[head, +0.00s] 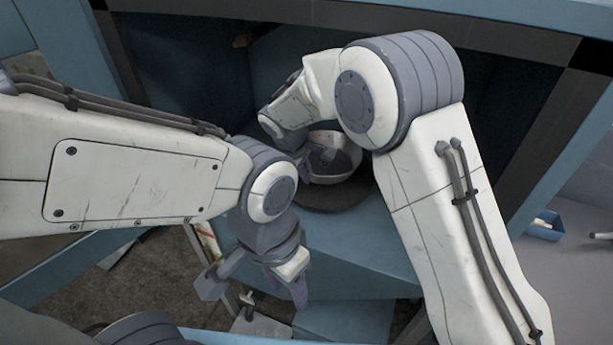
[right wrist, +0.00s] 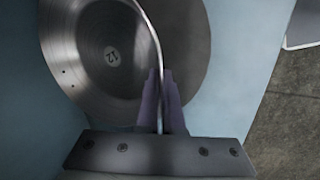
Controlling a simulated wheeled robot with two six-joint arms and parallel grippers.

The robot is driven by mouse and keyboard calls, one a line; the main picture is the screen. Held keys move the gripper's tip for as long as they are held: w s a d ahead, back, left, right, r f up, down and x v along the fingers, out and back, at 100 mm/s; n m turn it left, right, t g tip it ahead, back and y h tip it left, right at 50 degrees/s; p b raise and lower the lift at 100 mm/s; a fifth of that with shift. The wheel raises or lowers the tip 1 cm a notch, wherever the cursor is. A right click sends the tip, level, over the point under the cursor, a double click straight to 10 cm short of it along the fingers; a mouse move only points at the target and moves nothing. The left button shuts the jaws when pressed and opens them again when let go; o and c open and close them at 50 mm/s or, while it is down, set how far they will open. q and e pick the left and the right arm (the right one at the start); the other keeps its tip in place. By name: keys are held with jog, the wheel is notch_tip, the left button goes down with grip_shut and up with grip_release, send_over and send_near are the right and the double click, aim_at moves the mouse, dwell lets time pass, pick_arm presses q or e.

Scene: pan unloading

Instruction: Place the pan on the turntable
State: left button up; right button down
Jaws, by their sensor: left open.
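The metal pan (right wrist: 98,55), marked 12, shows its round inside in the right wrist view. My right gripper (right wrist: 161,80) is shut on its rim, with one finger on each side. In the head view the pan (head: 336,160) is partly hidden behind my right arm. The turntable, a dark round disc (right wrist: 190,50), lies under and beside the pan; its front edge also shows in the head view (head: 338,198). I cannot tell whether the pan touches it. My left gripper (head: 255,288) is open and empty, low in front of the blue surface.
The turntable is on a blue surface (head: 372,238) inside a recess with dark walls. Blue frame beams stand around it. A small blue bin (head: 543,228) sits on a grey surface at the right. Concrete floor (head: 150,280) shows at lower left.

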jog(key=shift+f, duration=0.85)
jog(key=shift+f, duration=0.1)
jog(key=shift+f, duration=0.1)
jog(key=c, duration=1.1)
grip_release()
jog(key=shift+o, duration=0.2)
